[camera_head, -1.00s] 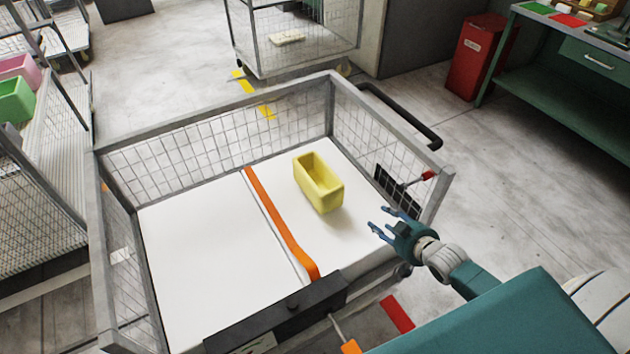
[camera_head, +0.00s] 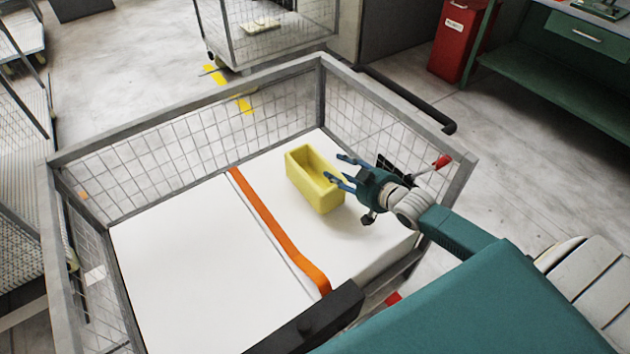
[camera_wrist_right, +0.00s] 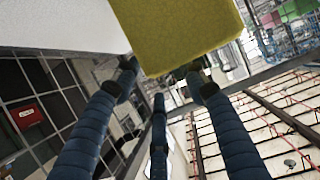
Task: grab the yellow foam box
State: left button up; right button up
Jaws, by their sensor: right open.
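The yellow foam box (camera_head: 313,183) is an open-topped block standing on the white bed of the mesh cart, right of the orange strap. My right gripper (camera_head: 336,170) is at the box's right side, its blue fingers spread and very near the box's right edge. In the right wrist view the yellow foam box (camera_wrist_right: 178,35) fills the top middle, beyond the open fingers of the right gripper (camera_wrist_right: 160,95). Whether a finger touches the box I cannot tell. My left gripper is in neither view.
The mesh cart (camera_head: 190,118) has wire walls around its white bed (camera_head: 180,250). An orange strap (camera_head: 275,230) crosses the bed. A red-tipped lever (camera_head: 442,161) is near the cart's right wall. A red bin (camera_head: 460,40) and green bench (camera_head: 545,75) stand at the upper right.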

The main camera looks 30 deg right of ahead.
aim_at(328, 164)
jog(key=shift+x, duration=3.3)
jog(key=shift+c, duration=0.5)
grip_shut()
